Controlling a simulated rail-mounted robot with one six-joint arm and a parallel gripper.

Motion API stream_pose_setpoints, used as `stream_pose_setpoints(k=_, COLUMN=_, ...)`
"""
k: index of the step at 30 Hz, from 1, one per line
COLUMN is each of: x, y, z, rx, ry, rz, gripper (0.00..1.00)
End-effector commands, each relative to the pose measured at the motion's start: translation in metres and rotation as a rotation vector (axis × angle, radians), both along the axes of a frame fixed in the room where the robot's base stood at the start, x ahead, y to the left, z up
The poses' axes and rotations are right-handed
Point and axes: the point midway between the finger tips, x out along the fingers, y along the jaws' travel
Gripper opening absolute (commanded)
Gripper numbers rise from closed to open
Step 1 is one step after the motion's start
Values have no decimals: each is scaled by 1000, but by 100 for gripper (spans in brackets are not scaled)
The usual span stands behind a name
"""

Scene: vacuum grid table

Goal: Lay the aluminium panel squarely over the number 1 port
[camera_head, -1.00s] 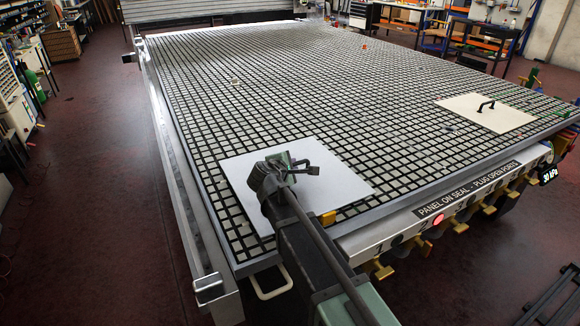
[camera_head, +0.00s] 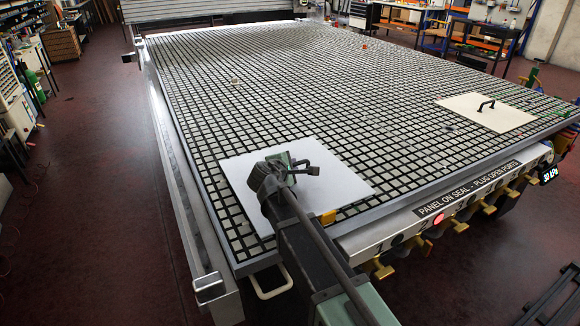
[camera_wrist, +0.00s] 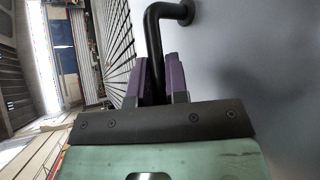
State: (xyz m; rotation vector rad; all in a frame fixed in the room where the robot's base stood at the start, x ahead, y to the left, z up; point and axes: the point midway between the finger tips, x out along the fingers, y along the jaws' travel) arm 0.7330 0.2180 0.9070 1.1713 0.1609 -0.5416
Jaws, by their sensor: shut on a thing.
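The aluminium panel (camera_head: 343,184), a pale grey square sheet, is at the near left corner of the grid table (camera_head: 216,285). It looks roughly in line with the grid; I cannot tell whether it rests on the table or hovers just above. My gripper (camera_head: 300,168) is over its middle, shut on its black handle (camera_head: 314,171). The wrist view shows my gripper's purple fingers (camera_wrist: 157,78) on either side of the handle (camera_wrist: 153,40), with the panel's grey face (camera_wrist: 250,55) at right. No number 1 port shows on the grid; the panel and my arm hide part of it.
A cream panel (camera_head: 470,110) with a black handle lies at the table's right. The front rail bears a sign (camera_head: 468,190), a lit red lamp (camera_head: 428,231), a 30 kPa display (camera_head: 549,175) and several yellow valves (camera_head: 383,268). A yellow block (camera_head: 328,217) sits at the panel's front edge.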

Motion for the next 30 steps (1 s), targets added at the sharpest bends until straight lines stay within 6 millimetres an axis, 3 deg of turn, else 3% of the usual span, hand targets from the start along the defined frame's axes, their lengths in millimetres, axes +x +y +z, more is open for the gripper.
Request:
stream_pose_setpoints(k=19, x=0, y=0, z=-12, rx=-1, ry=-1, rz=1, gripper=0)
stream_pose_setpoints(k=20, x=0, y=0, z=-11, rx=-1, ry=-1, rz=1, gripper=18)
stream_pose_setpoints(k=25, x=0, y=0, z=-11, rx=-1, ry=-1, rz=1, gripper=44)
stream_pose_setpoints(k=30, x=0, y=0, z=-12, rx=1, ry=1, rz=-1, gripper=44)
